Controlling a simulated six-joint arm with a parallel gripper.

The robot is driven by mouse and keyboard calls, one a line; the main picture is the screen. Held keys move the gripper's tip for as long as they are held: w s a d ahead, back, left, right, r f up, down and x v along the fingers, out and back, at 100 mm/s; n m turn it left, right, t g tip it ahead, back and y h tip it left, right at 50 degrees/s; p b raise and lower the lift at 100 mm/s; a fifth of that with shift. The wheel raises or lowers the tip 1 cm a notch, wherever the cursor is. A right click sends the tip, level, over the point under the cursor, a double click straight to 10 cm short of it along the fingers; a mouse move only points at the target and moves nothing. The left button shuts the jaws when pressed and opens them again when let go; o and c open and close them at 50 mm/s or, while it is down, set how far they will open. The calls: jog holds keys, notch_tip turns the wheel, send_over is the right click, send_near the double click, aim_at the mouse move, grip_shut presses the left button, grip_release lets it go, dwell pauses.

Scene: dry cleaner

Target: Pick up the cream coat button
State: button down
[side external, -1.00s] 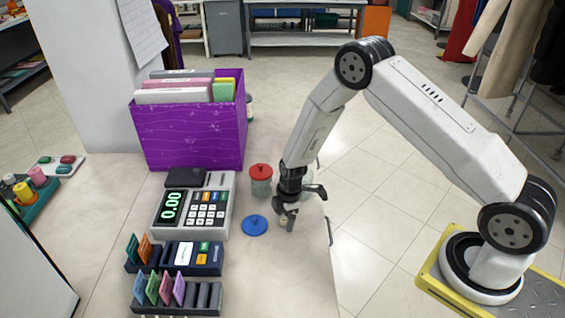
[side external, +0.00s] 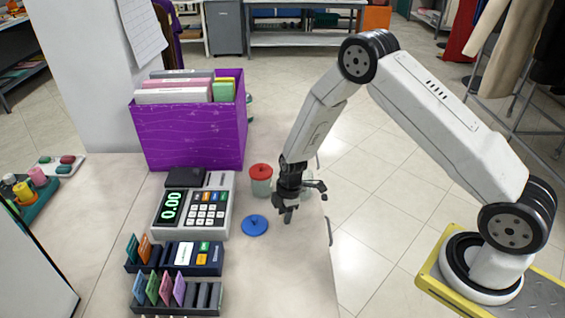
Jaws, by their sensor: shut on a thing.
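My gripper (side external: 288,216) points down just above the table (side external: 290,275), right of the blue lid. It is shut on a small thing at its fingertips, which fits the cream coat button. The button itself is too small and too hidden by the fingers to make out. The blue round lid (side external: 255,226) lies flat on the table, apart from the fingers. A jar with a red lid (side external: 261,172) stands behind and left of my gripper. A pale clear jar (side external: 307,191) is partly hidden behind my gripper.
A cash register (side external: 208,210) and two dark tag holders (side external: 205,297) stand left of the gripper. A purple box of folders (side external: 190,135) stands at the back. The table's right edge is close to the gripper; its front right part is clear.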

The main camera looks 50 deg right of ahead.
jog(key=s+r, duration=1.1)
jog(key=s, duration=0.3)
jog(key=shift+r, duration=0.25)
jog(key=shift+w, duration=0.1)
dwell(0.4)
